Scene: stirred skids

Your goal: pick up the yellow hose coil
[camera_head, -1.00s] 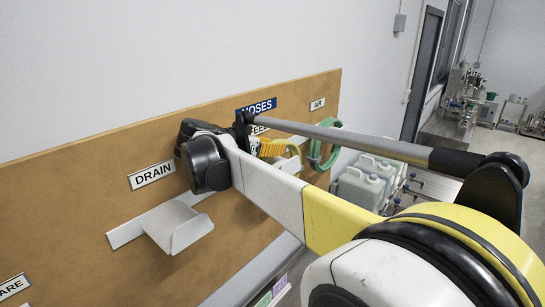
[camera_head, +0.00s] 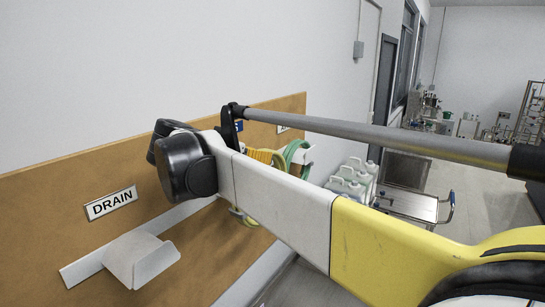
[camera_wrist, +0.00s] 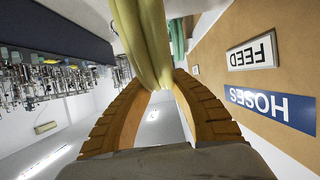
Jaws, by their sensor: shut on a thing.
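The yellow hose coil (camera_wrist: 146,40) passes between the tips of my gripper (camera_wrist: 155,82) in the wrist view, and the ribbed orange fingers are shut on it. In the head view, my arm hides much of the coil; its lower loop (camera_head: 243,217) shows below the arm, in front of the pegboard-like brown board. The orange fingers (camera_head: 262,156) show just above the arm there. I cannot tell whether the coil still touches its holder.
A green hose coil (camera_head: 297,152) hangs close to the right. The brown board (camera_head: 60,200) carries a DRAIN label (camera_head: 111,203) and an empty white holder (camera_head: 142,262). White jugs (camera_head: 352,178) and a cart (camera_head: 415,205) stand farther right. Open floor lies beyond.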

